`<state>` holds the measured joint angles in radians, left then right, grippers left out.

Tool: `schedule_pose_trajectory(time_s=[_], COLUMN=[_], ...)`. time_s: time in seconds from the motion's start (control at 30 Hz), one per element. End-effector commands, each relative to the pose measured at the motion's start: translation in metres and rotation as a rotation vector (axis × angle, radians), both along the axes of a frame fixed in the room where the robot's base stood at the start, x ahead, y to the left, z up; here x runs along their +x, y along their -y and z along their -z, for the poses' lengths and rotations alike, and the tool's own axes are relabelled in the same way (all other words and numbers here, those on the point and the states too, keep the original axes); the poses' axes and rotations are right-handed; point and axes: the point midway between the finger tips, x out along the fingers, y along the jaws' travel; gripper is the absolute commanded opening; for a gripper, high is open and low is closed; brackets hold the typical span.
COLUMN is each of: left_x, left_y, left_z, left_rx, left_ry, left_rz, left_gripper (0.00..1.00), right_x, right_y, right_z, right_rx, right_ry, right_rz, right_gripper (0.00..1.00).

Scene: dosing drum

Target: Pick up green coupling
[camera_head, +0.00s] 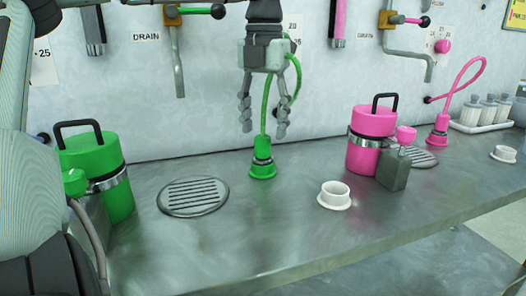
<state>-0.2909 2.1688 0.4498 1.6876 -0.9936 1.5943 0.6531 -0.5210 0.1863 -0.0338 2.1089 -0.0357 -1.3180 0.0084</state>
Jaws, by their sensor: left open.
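The green coupling (262,161) stands upright on the metal bench, with a green hose rising from its top. My left gripper (264,128) hangs straight above it, pointing down, with its fingers spread on either side of the green hose. The fingertips are a little above the coupling's body and do not appear to touch it. The gripper is open and empty. My right gripper does not show.
A round drain grate (193,197) lies left of the coupling, and a green canister (97,165) stands farther left. A white cup (334,195) and a pink canister (371,140) are to the right. A pink coupling (438,131) stands farther right. The front bench is clear.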

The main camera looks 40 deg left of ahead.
Motion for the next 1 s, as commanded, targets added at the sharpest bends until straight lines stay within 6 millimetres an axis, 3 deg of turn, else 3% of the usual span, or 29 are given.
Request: schedule_pose_trajectory(time_s=[0.3,0.63,1.0], left_x=[0.002,0.002,0.002], left_y=[-0.006,-0.006,-0.006], left_z=[0.044,0.051,0.051], left_rx=[-0.003,-0.001,-0.001], left_ry=[-0.001,0.001,0.001], left_rz=[0.001,0.000,0.000], left_gripper=[0.53,0.53,0.07], right_x=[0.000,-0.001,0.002], right_y=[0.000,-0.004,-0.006], right_z=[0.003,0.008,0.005], right_rx=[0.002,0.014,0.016], right_ry=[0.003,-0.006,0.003], right_rz=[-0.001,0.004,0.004], right_gripper=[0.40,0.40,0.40])
